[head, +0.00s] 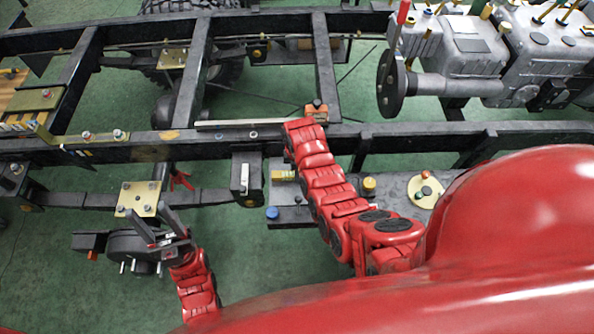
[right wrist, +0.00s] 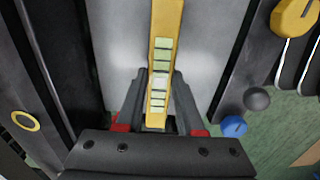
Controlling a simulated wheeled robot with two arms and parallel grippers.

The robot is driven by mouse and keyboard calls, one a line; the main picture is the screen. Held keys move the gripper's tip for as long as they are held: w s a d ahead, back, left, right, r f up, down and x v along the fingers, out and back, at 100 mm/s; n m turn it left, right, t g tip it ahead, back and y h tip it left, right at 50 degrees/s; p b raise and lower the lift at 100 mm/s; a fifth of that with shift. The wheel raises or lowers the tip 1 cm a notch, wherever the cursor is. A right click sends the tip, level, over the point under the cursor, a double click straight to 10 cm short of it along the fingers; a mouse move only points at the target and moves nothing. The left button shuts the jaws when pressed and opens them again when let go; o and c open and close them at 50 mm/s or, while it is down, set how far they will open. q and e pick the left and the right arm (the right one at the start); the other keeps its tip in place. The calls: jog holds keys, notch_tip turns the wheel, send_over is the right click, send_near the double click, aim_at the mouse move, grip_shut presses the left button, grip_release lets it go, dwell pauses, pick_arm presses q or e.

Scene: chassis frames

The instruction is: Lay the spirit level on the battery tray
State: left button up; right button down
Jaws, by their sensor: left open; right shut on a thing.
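The spirit level (right wrist: 164,25) is a yellow bar with pale green windows. It points away from my right gripper (right wrist: 158,88) in the right wrist view, and the gripper is shut on it near one end. A flat pale grey surface with dark sides, which looks like the battery tray (right wrist: 208,55), lies under the level. I cannot tell whether they touch. In the head view a yellow end of the level (head: 284,175) shows left of my red right arm, which hides the right hand. My left gripper (head: 146,208) is open and empty at the lower left.
Dark chassis rails (head: 225,145) cross the view. A grey engine (head: 470,50) stands at the upper right. A blue cap (right wrist: 235,126) and a yellow knob (right wrist: 294,16) lie right of the level. A brass plate (head: 138,197) is near my left gripper. Green floor shows between the parts.

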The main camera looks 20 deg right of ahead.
jog(key=shift+f, duration=0.35)
jog(key=shift+c, duration=2.2)
grip_release()
notch_tip(320, 180, up, 8)
jog(key=shift+w+r+b, duration=0.1)
jog(key=shift+b, duration=1.1)
notch_tip(320, 180, up, 9)
jog(key=p, duration=0.8)
jog(key=shift+p, duration=0.35)
